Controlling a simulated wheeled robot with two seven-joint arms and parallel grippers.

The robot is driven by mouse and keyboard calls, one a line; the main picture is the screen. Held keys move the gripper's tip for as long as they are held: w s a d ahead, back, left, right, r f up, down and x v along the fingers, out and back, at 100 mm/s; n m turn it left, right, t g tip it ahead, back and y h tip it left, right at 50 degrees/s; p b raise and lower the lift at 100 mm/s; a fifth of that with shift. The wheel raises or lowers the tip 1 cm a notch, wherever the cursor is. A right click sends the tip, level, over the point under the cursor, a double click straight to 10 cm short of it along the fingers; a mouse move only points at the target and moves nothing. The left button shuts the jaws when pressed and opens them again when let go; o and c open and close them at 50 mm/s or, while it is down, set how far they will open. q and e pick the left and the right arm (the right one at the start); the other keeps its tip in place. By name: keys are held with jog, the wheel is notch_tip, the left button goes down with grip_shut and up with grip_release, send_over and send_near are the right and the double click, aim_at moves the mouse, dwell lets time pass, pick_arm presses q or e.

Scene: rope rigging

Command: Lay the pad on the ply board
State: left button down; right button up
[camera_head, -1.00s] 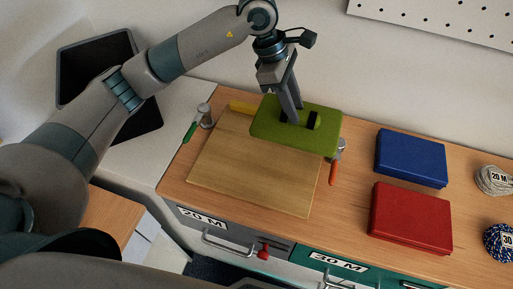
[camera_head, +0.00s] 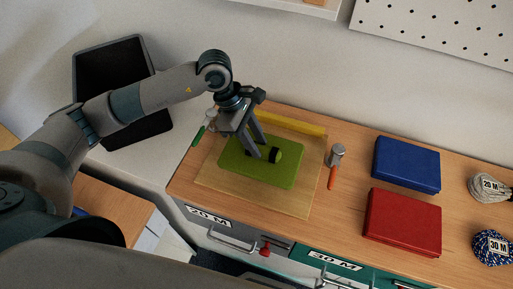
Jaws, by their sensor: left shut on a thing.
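The green pad (camera_head: 236,163) is over the middle of the ply board (camera_head: 297,205), with its whole outline inside the board's edges. It looks level; I cannot tell for sure whether it touches the board or hangs just above it. My left gripper (camera_head: 265,155) comes down from above and is shut on the pad's raised grip at its middle. The fingers hide part of the pad. Bare board shows in front of the pad and to its right. My right gripper is not in view.
A yellow strip (camera_head: 292,123) lies along the board's back edge. A green-handled tool (camera_head: 198,135) is at the left, an orange-handled hammer (camera_head: 332,176) at the right. A blue case (camera_head: 407,163), a red case (camera_head: 402,222) and rope coils (camera_head: 490,187) stand further right.

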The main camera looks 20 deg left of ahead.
pick_arm(q)
jog(key=shift+f+p, duration=1.1)
jog(key=shift+f, duration=0.9)
jog(key=shift+f, duration=0.15)
jog(key=c, duration=1.4)
grip_release()
